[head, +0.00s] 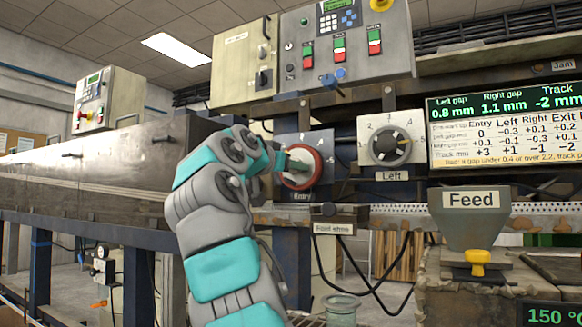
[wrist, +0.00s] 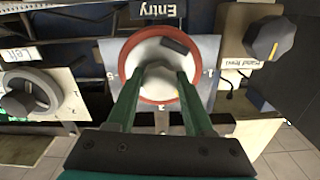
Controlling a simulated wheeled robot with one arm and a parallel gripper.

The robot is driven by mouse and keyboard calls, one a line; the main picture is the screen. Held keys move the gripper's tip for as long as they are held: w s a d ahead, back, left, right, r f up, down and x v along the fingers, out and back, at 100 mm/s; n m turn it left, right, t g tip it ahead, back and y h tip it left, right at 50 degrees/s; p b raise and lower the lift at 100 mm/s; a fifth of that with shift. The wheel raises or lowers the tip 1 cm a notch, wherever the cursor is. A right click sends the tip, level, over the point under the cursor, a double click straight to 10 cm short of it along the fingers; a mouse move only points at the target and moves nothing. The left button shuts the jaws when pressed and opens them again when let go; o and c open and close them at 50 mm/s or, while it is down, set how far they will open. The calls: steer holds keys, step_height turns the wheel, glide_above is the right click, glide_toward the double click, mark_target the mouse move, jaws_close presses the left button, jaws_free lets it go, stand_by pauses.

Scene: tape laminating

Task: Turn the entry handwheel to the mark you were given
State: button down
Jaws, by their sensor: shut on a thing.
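The Entry handwheel (head: 317,168) has a red rim and sits on a pale numbered plate above the "Entry" label (head: 302,196). In the wrist view the handwheel (wrist: 134,52) shows a white face, a dark block near its rim and a small yellow mark partly behind a finger. My gripper (head: 287,163) reaches it from the left in the head view. In the wrist view my gripper's green fingers (wrist: 160,75) are shut on the wheel's pale hub. The fingers hide part of the face, and the exact setting is not readable.
The Left handwheel (head: 390,146) is grey, right of Entry. A display (head: 505,128) reads left gap 0.8 mm, right gap 1.1 mm, track -2 mm. The Feed hopper (head: 470,220) stands lower right. A dark knob (wrist: 268,40) sits close beside the wheel in the wrist view.

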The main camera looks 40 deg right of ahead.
steer(key=shift+m+p, duration=0.6)
steer(key=shift+m, duration=3)
steer(key=shift+c, duration=1.4)
jaws_free()
steer(key=shift+a, duration=0.15)
